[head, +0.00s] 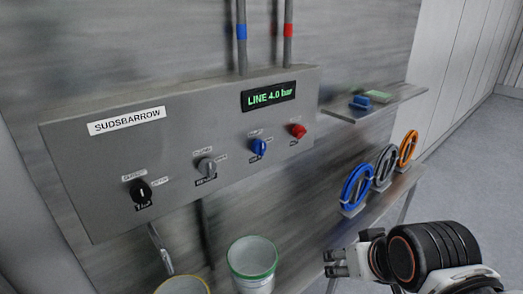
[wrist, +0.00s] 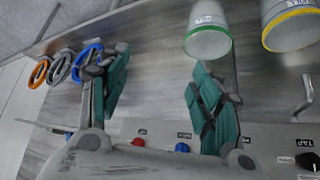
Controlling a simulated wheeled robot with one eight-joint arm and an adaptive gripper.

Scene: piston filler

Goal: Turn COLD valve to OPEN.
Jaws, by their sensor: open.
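The grey control panel (head: 190,150) carries a row of knobs. The blue knob (head: 258,148), whose colour suggests the COLD valve, is right of centre; its labels are too small to read. It also shows in the wrist view (wrist: 182,147), near the bottom, between my finger bases. The red knob (head: 298,131) is to its right in the head view, the grey knob (head: 206,166) to its left and the black knob (head: 139,191) at the far left. My gripper (head: 338,263) is at lower right in the head view, apart from the panel. Its teal fingers (wrist: 160,92) are spread and empty.
Blue, grey and orange rings (head: 383,166) stand on a low shelf right of the panel. A higher shelf (head: 375,104) holds small items. Green-rimmed (head: 252,266) and yellow-rimmed (head: 182,286) buckets stand below. The display (head: 268,96) reads LINE 4.0 bar.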

